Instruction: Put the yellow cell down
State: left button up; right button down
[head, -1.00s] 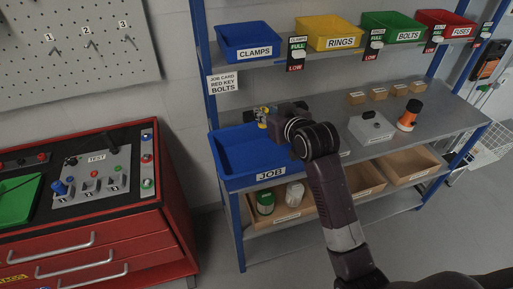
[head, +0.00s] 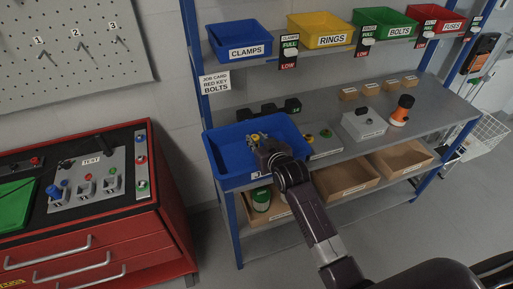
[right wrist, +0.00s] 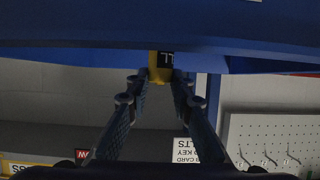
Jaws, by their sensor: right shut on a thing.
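My right gripper (head: 262,141) is over the right part of the blue JOB bin (head: 225,152) on the bench. In the right wrist view my right gripper (right wrist: 160,85) is shut on the yellow cell (right wrist: 154,72), which shows between the fingertips with part of a dark label. In the head view a small yellow patch of the cell (head: 254,137) shows at the fingertips. The wrist view looks upside down, with blue bin surface close above the cell. I cannot tell whether the cell touches the bin. My left gripper is not in view.
Right of the bin are a device with yellow and green buttons (head: 318,141), a grey box (head: 363,124) and an orange-black item (head: 402,110). Black items (head: 270,108) stand behind the bin. Labelled bins, such as CLAMPS (head: 239,40), are above. The bin's left half looks empty.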

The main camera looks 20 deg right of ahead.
notch_tip(320, 180, down, 4)
jog(key=shift+f, duration=0.1)
jog(key=c, duration=1.7)
grip_release()
jog(key=shift+s, duration=0.1)
jog(key=v, duration=1.2)
